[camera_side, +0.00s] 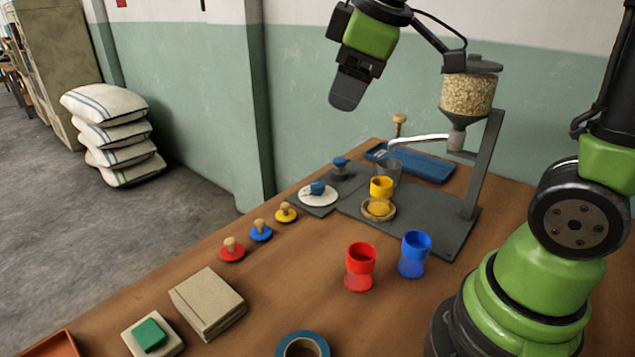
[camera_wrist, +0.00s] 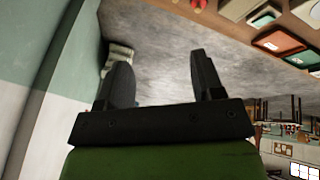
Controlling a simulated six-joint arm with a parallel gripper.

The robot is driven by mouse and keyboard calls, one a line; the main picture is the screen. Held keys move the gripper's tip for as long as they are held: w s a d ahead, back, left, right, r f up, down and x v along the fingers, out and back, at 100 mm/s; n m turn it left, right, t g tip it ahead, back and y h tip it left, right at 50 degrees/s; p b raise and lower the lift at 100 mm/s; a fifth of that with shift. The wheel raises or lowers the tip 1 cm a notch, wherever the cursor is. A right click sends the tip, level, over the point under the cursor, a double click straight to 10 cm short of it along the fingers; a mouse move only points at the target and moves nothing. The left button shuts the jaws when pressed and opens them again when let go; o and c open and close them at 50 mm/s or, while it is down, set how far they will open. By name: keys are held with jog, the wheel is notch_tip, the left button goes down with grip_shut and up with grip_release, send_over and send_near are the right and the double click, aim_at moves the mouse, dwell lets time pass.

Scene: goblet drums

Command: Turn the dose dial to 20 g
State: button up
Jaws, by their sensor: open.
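The dose dial appears to be the white disc (camera_side: 319,196) with a blue knob (camera_side: 317,187) on its face, on a dark plate at the table's far left edge in the side view. Its marks are too small to read, so I cannot tell its setting. My gripper (camera_side: 346,98) is high above and behind the dial, tilted downward, apart from everything. In the wrist view my gripper (camera_wrist: 158,80) has its two fingers apart with nothing between them. The dial does not show in the wrist view.
A grain hopper (camera_side: 468,95) stands on a grey stand (camera_side: 484,165), right of my gripper. Another blue knob (camera_side: 340,161) is behind the dial. Air around my gripper is free.

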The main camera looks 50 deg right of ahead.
jog(key=w+d+f+n+g+h, duration=0.2)
jog(key=w+d+f+n, duration=0.3)
jog(key=w+f+n, duration=0.3)
jog(key=n+g+h, duration=0.1)
jog(key=n, duration=0.8)
send_near(318, 184)
jog(key=x, duration=0.9)
jog(key=shift+f, duration=0.1)
jog(key=shift+w+m+h, duration=0.1)
jog(key=shift+m+h, duration=0.2)
jog(key=c, duration=0.9)
